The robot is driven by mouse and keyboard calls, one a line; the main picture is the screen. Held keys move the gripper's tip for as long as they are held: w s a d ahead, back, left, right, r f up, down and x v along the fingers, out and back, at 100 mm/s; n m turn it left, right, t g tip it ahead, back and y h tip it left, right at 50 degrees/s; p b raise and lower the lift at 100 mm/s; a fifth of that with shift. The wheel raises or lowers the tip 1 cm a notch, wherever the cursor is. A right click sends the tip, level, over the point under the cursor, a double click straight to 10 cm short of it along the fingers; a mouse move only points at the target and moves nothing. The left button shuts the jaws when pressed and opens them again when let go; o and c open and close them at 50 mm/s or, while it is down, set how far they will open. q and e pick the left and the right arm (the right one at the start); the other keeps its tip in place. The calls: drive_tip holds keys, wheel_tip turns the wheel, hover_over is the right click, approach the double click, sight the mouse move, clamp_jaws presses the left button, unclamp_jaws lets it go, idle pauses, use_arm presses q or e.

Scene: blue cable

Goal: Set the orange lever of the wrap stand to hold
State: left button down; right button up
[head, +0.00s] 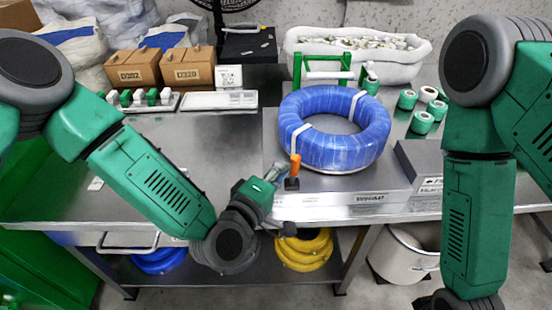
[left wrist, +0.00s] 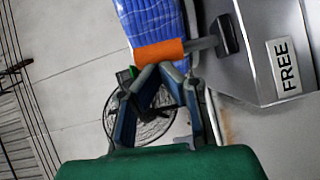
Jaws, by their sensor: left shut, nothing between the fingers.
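The orange lever (head: 295,164) stands upright on a dark pivot at the front left of the wrap stand (head: 345,184), a low grey metal box. A blue wrapped coil (head: 372,156) with white bands rests on the stand. My left gripper (head: 279,170) is shut and empty, just left of the lever. In the left wrist view the orange lever (left wrist: 158,53) lies right at the tips of my left gripper (left wrist: 160,70); whether they touch I cannot tell. A label reading FREE (left wrist: 284,66) is on the stand's side. My right gripper is out of view.
Green-and-white rolls (head: 421,122) and a grey block (head: 420,163) are right of the coil. Two cardboard boxes (head: 187,68) and a tray (head: 217,101) stand at the back left. The table (head: 225,150) is clear left of the stand.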

use_arm(q)
drive_tip(key=shift+d+r+m+y+p, duration=0.35)
drive_tip(key=shift+d+m+p, duration=0.25)
drive_tip(key=shift+p, duration=0.1)
drive_tip(key=shift+d+m+g+y+p, duration=0.25)
drive_tip(key=shift+d+m+g+p, duration=0.05)
drive_tip(key=shift+m+g+p, duration=0.1)
drive_tip(key=shift+d+f, duration=0.15)
drive_tip(key=shift+d, duration=0.2)
use_arm(e)
wheel_tip(320, 180, up, 3)
drive_tip(key=shift+r, duration=0.2)
